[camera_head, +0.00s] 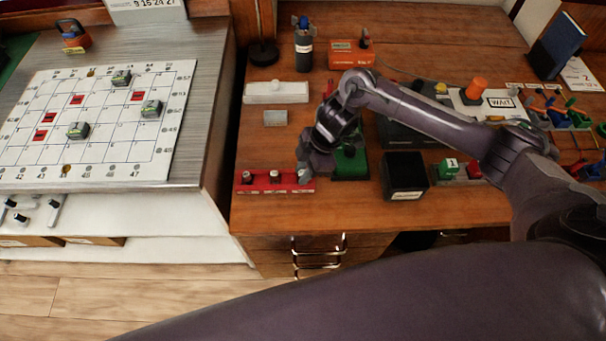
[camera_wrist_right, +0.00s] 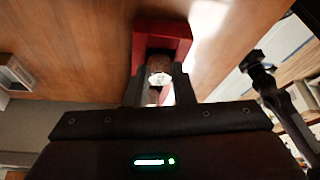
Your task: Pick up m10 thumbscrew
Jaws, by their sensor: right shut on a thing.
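A red holder (camera_head: 262,187) lies near the front edge of the wooden desk, with small dark-topped thumbscrews (camera_head: 247,177) standing in it. My right gripper (camera_head: 304,175) points down at the right end of this holder. In the right wrist view, my right gripper (camera_wrist_right: 160,88) is shut on a thumbscrew (camera_wrist_right: 159,78) with a pale, shiny end, and the red holder (camera_wrist_right: 162,32) is right by the fingertips. I cannot tell whether the thumbscrew is still seated or lifted, and no size mark is readable. My left gripper is not in view.
A grey block (camera_head: 275,118) and white case (camera_head: 276,92) lie behind.

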